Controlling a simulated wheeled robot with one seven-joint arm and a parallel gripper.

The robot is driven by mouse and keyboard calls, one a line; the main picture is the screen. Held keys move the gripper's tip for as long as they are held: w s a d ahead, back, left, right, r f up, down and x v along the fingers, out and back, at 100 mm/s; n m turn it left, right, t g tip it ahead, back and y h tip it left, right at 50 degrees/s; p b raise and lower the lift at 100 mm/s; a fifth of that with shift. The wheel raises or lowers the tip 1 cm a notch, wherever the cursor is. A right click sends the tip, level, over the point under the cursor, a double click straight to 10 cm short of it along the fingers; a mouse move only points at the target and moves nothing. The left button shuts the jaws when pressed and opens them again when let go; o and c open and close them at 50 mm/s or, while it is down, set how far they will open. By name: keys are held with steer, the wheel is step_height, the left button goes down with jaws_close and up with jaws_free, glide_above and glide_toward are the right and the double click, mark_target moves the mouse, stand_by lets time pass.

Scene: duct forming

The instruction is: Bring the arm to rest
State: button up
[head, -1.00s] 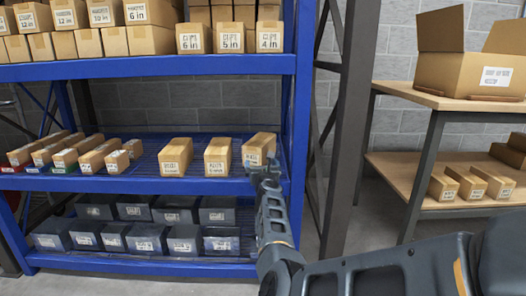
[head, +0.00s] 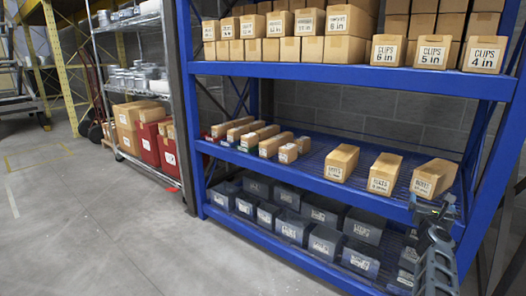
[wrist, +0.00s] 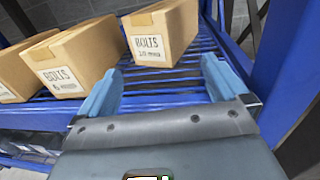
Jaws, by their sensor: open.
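My gripper (head: 432,212) is at the lower right of the head view, at the front edge of the blue rack's middle shelf. In the wrist view (wrist: 160,75) its two light-blue fingers are spread apart with nothing between them. A cardboard bolts box (head: 433,178) stands on the shelf just beyond the fingertips. It also shows in the wrist view (wrist: 163,35), apart from the fingers. Part of my arm shows below the gripper; the rest is out of frame.
Two more bolts boxes (head: 383,173) (head: 341,163) stand left of the nearest one. The blue rack's upright (head: 488,165) is close on the right. Dark bins (head: 325,242) fill the lower shelf. The floor (head: 90,215) at left is clear.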

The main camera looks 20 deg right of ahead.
steer(key=s+a+f+n+t+y, duration=0.2)
steer(key=s+a+f+n, duration=0.2)
steer(key=s+a+n, duration=0.5)
steer(key=s+a+f+n+t+y, duration=0.1)
steer(key=s+a+f+n, duration=0.3)
steer(key=s+a+n, duration=0.5)
steer(key=s+a+r+n+t+y, duration=0.1)
steer(key=s+a+n+y, duration=0.3)
steer(key=s+a+n, duration=0.65)
steer(key=s+a+r+n+t+y, duration=0.15)
steer(key=s+a+n+y, duration=0.25)
steer(key=s+a+n, duration=0.6)
steer(key=s+a+r+n+g+y, duration=0.1)
steer(key=s+a+r+n+y, duration=0.1)
steer(key=s+a+r+n, duration=0.3)
steer(key=s+a+r+n+g+y, duration=0.1)
steer(key=a+r+n, duration=0.2)
steer(key=a, duration=0.4)
step_height(320, 180, up, 26)
steer(key=p, duration=2.5)
steer(key=shift+s+a, duration=0.2)
steer(key=shift+s, duration=0.1)
steer(key=shift+f, duration=0.15)
